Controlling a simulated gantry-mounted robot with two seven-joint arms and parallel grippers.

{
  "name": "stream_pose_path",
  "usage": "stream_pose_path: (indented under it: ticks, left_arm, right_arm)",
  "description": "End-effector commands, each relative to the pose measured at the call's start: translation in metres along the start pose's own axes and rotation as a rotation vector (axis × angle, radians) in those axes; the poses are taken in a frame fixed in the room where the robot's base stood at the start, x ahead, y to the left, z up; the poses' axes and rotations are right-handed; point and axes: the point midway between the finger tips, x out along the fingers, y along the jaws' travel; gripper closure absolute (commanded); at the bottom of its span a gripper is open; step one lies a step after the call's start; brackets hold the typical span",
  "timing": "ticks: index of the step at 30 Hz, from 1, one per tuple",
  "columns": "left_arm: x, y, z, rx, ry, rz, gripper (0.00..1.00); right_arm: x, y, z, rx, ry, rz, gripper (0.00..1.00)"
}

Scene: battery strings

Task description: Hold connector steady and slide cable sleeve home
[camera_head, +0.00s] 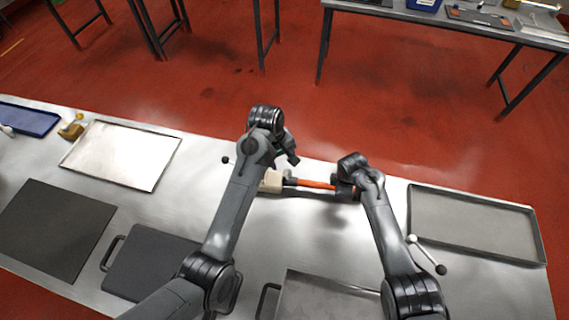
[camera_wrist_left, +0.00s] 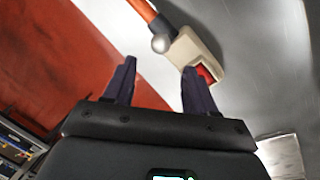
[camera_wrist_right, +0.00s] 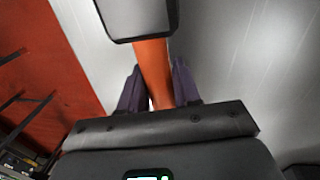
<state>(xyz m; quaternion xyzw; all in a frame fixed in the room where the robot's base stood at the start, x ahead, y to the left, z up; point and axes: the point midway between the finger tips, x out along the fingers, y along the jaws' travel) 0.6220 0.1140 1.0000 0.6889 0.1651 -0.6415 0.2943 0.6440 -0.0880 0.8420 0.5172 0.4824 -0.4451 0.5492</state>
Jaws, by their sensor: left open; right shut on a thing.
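The beige connector (camera_head: 270,181) lies near the table's far edge, partly behind my left arm. In the left wrist view the connector (camera_wrist_left: 190,50) shows a red insert in its end. An orange cable (camera_head: 317,184) with a dark section runs right from it. My left gripper (camera_wrist_left: 158,70) is open, its fingers apart and empty, close to the connector. My right gripper (camera_wrist_right: 156,72) is shut on the orange cable (camera_wrist_right: 153,65); a dark block (camera_wrist_right: 138,18) sits on the cable beyond the fingers. Whether a gap remains at the connector cannot be seen.
A shiny tray (camera_head: 122,155) and a dark mat (camera_head: 50,228) lie left. A dark handled board (camera_head: 152,262) lies in front. A grey tray (camera_head: 475,222) lies right, beside a rod with balls (camera_head: 427,254).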

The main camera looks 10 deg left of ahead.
Motion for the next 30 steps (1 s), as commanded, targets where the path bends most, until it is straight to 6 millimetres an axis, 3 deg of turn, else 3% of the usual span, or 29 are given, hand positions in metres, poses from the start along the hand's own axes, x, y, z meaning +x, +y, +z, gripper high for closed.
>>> stream_pose_path:
  ticks: [7,18,19,21,24,30]
  left_arm:
    - [-0.025,0.0,-0.001,0.0,0.002,0.001,0.44]
    - [-0.029,0.0,-0.001,-0.001,0.0,0.0,0.44]
    - [-0.029,0.0,-0.001,-0.001,0.0,0.0,0.44]
    - [-0.029,0.0,-0.001,0.0,0.0,0.0,0.44]
    - [-0.029,0.0,-0.001,0.0,0.0,0.0,0.44]
    - [-0.029,0.0,-0.001,0.0,0.001,0.0,0.44]
  right_arm:
    - [0.007,-0.006,0.003,0.003,-0.004,-0.013,1.0]
    - [0.007,-0.006,0.003,0.003,-0.004,-0.013,1.0]
    - [0.007,-0.006,0.003,0.003,-0.004,-0.013,0.63]
    - [0.006,-0.005,0.002,0.002,-0.004,-0.012,0.53]
    - [0.004,-0.004,0.002,0.002,-0.003,-0.009,0.38]
    - [0.002,-0.002,0.001,0.001,-0.001,-0.004,0.38]
